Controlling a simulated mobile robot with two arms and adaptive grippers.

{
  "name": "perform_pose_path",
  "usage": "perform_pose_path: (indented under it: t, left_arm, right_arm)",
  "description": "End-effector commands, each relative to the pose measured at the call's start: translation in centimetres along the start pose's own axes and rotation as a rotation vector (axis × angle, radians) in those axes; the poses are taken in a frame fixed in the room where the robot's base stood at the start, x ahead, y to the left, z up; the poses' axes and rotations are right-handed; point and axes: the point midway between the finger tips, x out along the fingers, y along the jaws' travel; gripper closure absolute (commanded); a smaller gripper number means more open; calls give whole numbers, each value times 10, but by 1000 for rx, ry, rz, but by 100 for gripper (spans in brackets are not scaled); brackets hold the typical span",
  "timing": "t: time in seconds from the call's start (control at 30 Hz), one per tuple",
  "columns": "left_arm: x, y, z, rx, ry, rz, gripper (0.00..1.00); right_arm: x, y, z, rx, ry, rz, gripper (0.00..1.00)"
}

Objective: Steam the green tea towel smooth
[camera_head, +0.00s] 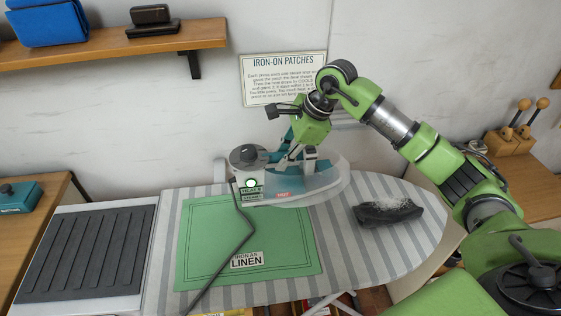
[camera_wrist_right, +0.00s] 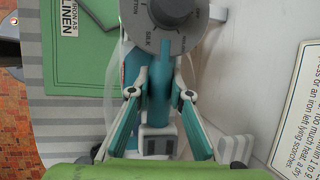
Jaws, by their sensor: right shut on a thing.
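The green tea towel (camera_head: 215,230) lies on the striped ironing board (camera_head: 385,255). It looks flat, with a stitched border and a label reading "IRON AS LINEN". A teal and clear steam iron (camera_head: 325,180) with a grey dial and a lit green lamp is at the towel's far right corner. I cannot tell whether its sole touches the board. My right gripper (camera_head: 300,152) is shut on the iron's teal handle; the handle also shows between its fingers in the right wrist view (camera_wrist_right: 160,100). My left gripper is not in view.
A dark cord (camera_head: 225,262) runs from the iron across the towel. A dark pad with white strands (camera_head: 388,213) lies on the board's right. A ridged dark plate (camera_head: 85,250) is at the left. A wall sign (camera_head: 283,78) and a shelf (camera_head: 120,42) are behind.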

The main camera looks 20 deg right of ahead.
Motion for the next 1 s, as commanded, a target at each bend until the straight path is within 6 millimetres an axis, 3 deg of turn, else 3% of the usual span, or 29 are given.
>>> perform_pose_path:
  t: [0.1, 0.3, 1.0]
  left_arm:
    - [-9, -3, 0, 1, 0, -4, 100]
    - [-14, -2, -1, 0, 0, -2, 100]
    - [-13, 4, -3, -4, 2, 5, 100]
  right_arm:
    - [-18, -5, 4, 1, -3, -9, 100]
    - [-30, -7, 5, 3, -3, -8, 100]
    - [-30, -7, 5, 2, -4, -9, 100]
